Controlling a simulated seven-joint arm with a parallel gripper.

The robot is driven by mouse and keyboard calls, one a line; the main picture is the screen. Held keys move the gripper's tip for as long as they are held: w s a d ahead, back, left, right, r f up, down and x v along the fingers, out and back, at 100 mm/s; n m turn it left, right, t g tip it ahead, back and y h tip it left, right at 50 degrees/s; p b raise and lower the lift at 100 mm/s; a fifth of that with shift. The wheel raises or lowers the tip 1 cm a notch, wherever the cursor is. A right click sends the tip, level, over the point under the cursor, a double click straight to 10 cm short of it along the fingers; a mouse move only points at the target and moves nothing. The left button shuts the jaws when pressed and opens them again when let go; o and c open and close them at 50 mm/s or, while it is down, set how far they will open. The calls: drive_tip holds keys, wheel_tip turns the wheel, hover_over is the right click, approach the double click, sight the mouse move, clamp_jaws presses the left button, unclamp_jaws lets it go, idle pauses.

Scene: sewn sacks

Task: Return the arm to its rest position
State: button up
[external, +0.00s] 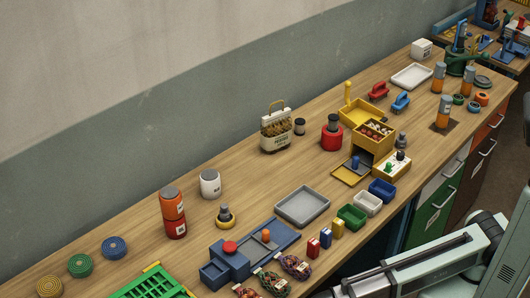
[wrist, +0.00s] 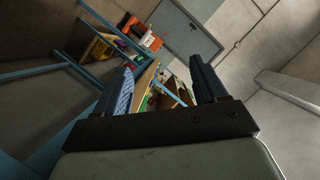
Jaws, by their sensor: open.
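My gripper (wrist: 162,66) shows in the wrist view with its two dark fingers spread apart and nothing between them. Beyond the fingers the wrist view looks across the room, with a tilted floor, wall and distant furniture. In the external view my pale grey-green arm (external: 425,268) is at the lower right, in front of the bench's near edge. I cannot make out the gripper's fingers there. Several small mesh sacks (external: 294,266) with dark, mixed contents lie at the bottom of the external view, beside a blue device (external: 236,262) with a red knob.
Bare wood lies along the wall side.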

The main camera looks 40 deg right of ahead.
drive_tip(key=w+d+f+m+t+h, duration=0.1)
drive_tip(key=w+d+f+m+h, duration=0.2)
drive_tip(key=d+f, duration=0.9)
drive_tip(key=w+d+f+m+t+h, duration=0.1)
drive_tip(key=w+d+f+h, duration=0.25)
drive_tip(key=d+f, duration=0.9)
drive_tip(key=w+d+f+m+t+h, duration=0.1)
drive_tip(key=w+d+f+m+h, duration=0.15)
drive_tip(key=w+d+f, duration=0.85)
drive_tip(key=s+d+f+m+g+h, duration=0.15)
drive_tip(key=s+d, duration=0.35)
drive_tip(key=d, duration=0.5)
drive_tip(key=s+d+f+m+g+h, duration=0.15)
drive_tip(key=s+d, duration=0.35)
drive_tip(key=d, duration=0.6)
drive_tip(key=s+d+f+m+g+h, duration=0.2)
drive_tip(key=s+d+f+m, duration=0.1)
drive_tip(key=s+d, duration=0.8)
drive_tip(key=d+f, duration=0.1)
drive_tip(key=d, duration=0.2)
drive_tip(key=shift+s+d+g, duration=0.3)
drive_tip(key=shift+s+g, duration=0.05)
drive_tip(key=shift+g, duration=0.05)
